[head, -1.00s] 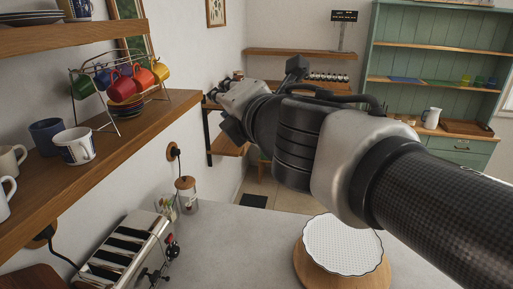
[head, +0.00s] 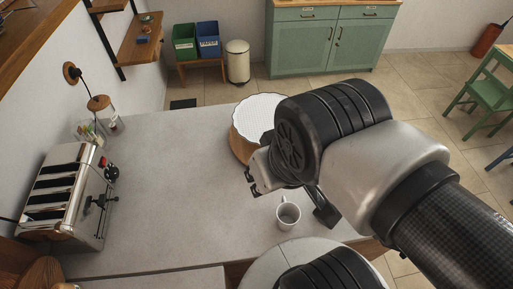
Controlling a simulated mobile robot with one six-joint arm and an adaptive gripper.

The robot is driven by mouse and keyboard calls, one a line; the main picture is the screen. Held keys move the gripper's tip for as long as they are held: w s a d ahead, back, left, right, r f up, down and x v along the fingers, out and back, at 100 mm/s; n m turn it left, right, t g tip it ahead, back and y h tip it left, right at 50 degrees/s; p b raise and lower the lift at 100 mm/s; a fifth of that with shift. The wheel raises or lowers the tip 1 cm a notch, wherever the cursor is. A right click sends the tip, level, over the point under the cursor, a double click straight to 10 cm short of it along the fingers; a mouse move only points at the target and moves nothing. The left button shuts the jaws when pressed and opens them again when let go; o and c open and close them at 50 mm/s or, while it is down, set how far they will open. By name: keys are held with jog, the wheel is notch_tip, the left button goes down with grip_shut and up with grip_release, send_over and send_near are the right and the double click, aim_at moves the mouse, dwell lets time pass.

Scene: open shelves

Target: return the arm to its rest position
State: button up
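My arm comes in from the lower right and reaches over the counter. Its thick wrist joints cover most of my gripper (head: 260,173), so only a little of its end shows, and I cannot tell whether it is open or shut. A white mug (head: 288,218) appears upright on the grey counter (head: 180,190), just below the wrist in the picture and apart from it.
A white fluted dish (head: 255,112) on a round wooden board (head: 239,148) lies behind my wrist, partly covered. The middle of the counter is clear. A green cabinet (head: 333,45) stands beyond.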

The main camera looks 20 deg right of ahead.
notch_tip(320, 180, down, 16)
jog(key=b, duration=1.6)
jog(key=shift+f, duration=0.1)
